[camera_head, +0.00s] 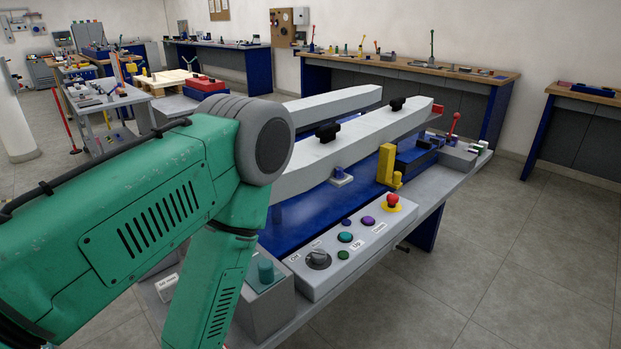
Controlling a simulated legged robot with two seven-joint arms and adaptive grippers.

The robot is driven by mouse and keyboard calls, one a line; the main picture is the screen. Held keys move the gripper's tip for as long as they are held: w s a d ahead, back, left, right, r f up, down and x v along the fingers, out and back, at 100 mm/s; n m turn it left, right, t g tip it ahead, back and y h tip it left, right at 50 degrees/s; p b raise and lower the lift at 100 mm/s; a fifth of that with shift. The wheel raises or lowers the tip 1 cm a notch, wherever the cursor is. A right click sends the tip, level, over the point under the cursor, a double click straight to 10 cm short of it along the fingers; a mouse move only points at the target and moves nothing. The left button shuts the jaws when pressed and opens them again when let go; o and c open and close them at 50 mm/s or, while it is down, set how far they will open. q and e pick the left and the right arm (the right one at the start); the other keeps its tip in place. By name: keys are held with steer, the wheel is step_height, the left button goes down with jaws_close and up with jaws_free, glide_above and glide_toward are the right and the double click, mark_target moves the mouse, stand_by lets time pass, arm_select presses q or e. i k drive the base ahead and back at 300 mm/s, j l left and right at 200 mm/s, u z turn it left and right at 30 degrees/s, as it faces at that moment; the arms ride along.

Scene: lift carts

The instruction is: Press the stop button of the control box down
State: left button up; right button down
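The control box (328,276) is a light grey slanted panel on the near edge of the lift cart table. Its red mushroom stop button (393,200) sits on a yellow ring at the box's far right end and stands raised. The box also carries a black rotary knob (318,259), a teal button (345,237), a purple button (368,221) and small green and blue buttons. My green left arm comes in from the left and bends down in front of the table. Its gripper is out of view below the frame. My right gripper is not in view. Nothing touches the stop button.
A grey box with a teal button (265,268) stands left of the control box, close to my arm. Long white beams (340,150) lie behind on the blue surface. A yellow bracket (386,165) stands just behind the stop button. The floor (480,265) at right is clear.

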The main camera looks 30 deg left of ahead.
mark_target(393, 199)
steer(key=i+u, duration=0.25)
steer(key=u, duration=0.15)
steer(key=i+l+u, duration=0.2)
steer(key=u, duration=0.2)
steer(key=i+l+u, duration=0.25)
steer(key=u, duration=0.15)
steer(key=i+l+u, duration=0.15)
steer(key=u, duration=0.25)
steer(key=l, duration=0.1)
